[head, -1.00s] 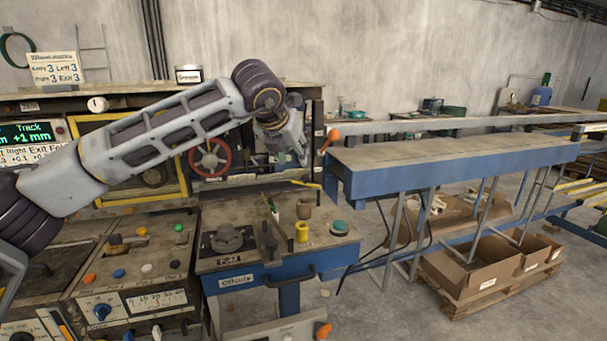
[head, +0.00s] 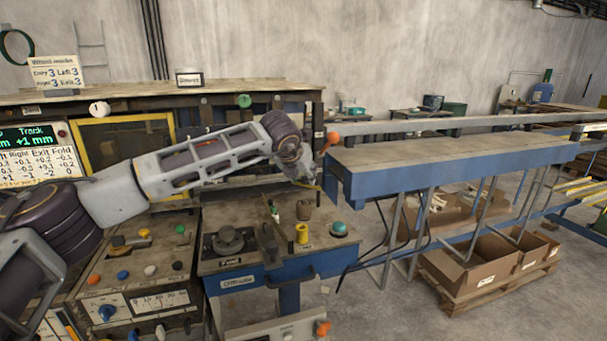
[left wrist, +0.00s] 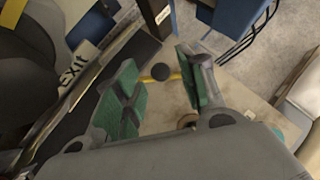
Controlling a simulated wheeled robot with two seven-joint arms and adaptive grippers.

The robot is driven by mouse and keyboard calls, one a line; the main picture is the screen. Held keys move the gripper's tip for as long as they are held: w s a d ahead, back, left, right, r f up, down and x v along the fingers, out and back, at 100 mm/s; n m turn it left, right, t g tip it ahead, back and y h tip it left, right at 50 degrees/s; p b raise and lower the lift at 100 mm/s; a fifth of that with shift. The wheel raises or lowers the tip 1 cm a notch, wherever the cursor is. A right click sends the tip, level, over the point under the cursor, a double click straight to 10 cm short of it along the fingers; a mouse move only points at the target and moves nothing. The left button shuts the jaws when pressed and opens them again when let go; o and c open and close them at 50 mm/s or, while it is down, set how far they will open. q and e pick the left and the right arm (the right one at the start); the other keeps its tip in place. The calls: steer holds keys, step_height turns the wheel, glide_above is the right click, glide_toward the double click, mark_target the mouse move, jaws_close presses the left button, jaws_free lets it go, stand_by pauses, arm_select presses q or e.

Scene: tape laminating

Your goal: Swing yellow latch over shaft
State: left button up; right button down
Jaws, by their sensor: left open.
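The yellow latch (head: 313,187) is a thin bar at the right end of the machine, mostly hidden behind my left gripper in the head view. I cannot make out the shaft for certain. My right gripper is not in view.

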arm_select(q)
steer(key=shift+w+f, duration=0.25)
steer(key=shift+f, duration=0.05)
steer(key=shift+d, duration=0.1)
jaws_close()
